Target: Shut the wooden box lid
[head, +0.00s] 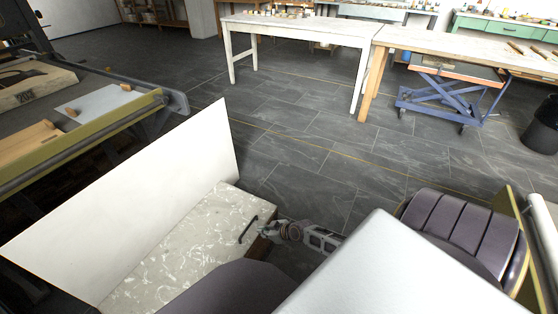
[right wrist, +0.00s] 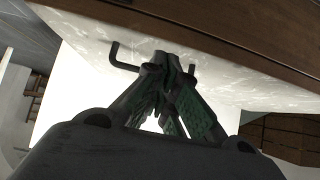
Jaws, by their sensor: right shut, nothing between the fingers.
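The wooden box (head: 262,247) stands low in front of me, with dark wood at its right edge. Its top is a pale marbled panel (head: 190,250) with a black bar handle (head: 248,230) near the right edge. This looks like the lid; I cannot tell whether it lies fully flat. In the right wrist view the handle (right wrist: 122,58) is just left of the fingertips, against the marbled surface. My right gripper (head: 266,229) is shut and empty beside the handle, also seen in the right wrist view (right wrist: 166,65). Contact is unclear. My left gripper is not in view.
A large white panel (head: 140,190) stands upright along the box's left side. A press bed (head: 95,150) is at the left. White and wooden tables (head: 300,28) are at the back. The tiled floor (head: 310,140) between is clear.

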